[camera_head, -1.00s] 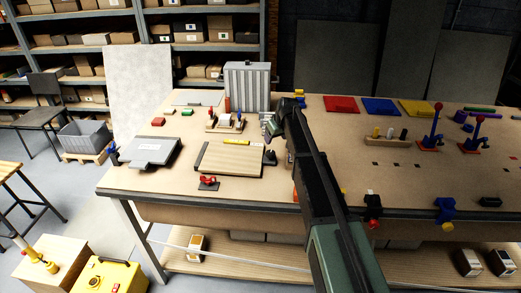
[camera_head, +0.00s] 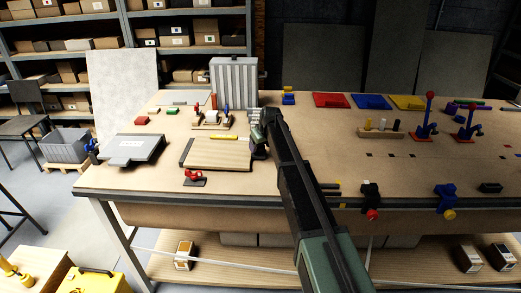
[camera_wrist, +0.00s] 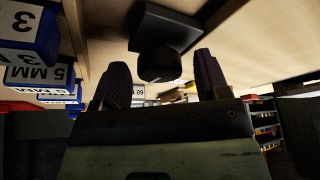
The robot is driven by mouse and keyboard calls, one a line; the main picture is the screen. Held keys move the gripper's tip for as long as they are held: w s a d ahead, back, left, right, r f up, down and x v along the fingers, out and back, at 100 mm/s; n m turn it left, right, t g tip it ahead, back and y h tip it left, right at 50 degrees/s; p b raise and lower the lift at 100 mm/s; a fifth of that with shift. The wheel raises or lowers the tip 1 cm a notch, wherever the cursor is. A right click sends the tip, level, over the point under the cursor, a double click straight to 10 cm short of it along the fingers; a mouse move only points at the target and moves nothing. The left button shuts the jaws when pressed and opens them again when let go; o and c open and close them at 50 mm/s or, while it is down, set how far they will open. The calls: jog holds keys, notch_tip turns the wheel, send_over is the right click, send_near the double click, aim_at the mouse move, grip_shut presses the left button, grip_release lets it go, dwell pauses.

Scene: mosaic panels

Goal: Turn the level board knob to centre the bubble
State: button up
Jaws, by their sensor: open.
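The level board (camera_head: 212,157) is a pale wooden panel on the left part of the bench, with a yellow vial strip (camera_head: 224,137) along its far edge. The bubble is too small to make out. Its dark knob is at the board's right side, largely hidden by my gripper (camera_head: 259,141) in the head view. In the wrist view, the round black knob (camera_wrist: 158,66) stands out from a black block (camera_wrist: 168,27). My gripper (camera_wrist: 160,60) is open, with one ridged finger on each side of the knob; visible gaps separate them from it.
A grey ribbed box (camera_head: 233,83) and a small peg rack (camera_head: 212,120) stand behind the board. A red clamp (camera_head: 194,176) sits in front, and a grey flat case (camera_head: 134,148) lies left. Blue boxes (camera_wrist: 40,75) show at the wrist view's left.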

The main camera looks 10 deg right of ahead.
jog(key=c, duration=0.9)
jog(key=shift+m, duration=0.3)
jog(key=m, duration=0.1)
jog(key=m+h, duration=0.1)
jog(key=m, duration=0.1)
jog(key=shift+s+a+r+m+h, duration=0.1)
jog(key=shift+m+h, duration=0.2)
jog(key=m+h, duration=0.1)
jog(key=m, duration=0.2)
jog(key=shift+m, duration=0.3)
jog(key=m+h, duration=0.1)
jog(key=m, duration=0.1)
jog(key=m+g, duration=0.1)
jog(key=m, duration=0.1)
jog(key=shift+a+h, duration=0.1)
jog(key=shift+h, duration=0.3)
jog(key=shift+m+g+h, duration=0.4)
jog(key=shift+m, duration=1.4)
